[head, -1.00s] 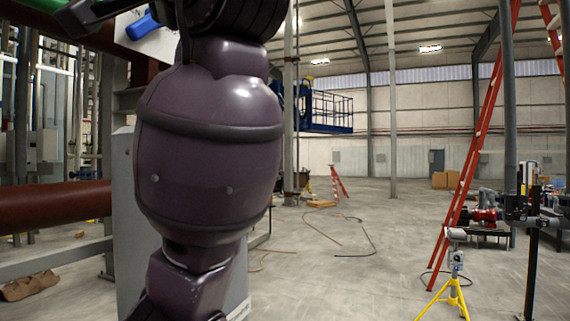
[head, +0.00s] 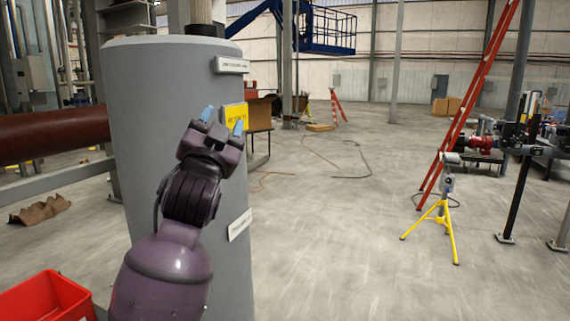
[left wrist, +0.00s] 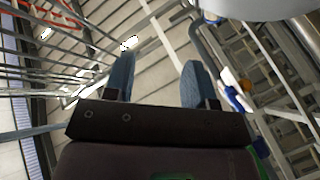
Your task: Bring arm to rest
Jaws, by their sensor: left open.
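My left arm rises from the bottom of the head view in dark purple. My left gripper (head: 222,122) points upward, with two blue fingertips spread apart and nothing between them. It shows in front of the grey cylindrical tank (head: 150,110); I cannot tell how close it is to the tank's side. In the left wrist view the two blue fingers (left wrist: 158,80) also stand apart and empty, with the roof structure behind them. My right gripper is in neither view.
A red bin (head: 70,296) is at the lower left. A brown-red pipe (head: 50,134) runs at the left. A yellow tripod stand (head: 442,215) and a red ladder (head: 470,100) stand at the right. The concrete floor (head: 330,240) between tank and tripod is clear.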

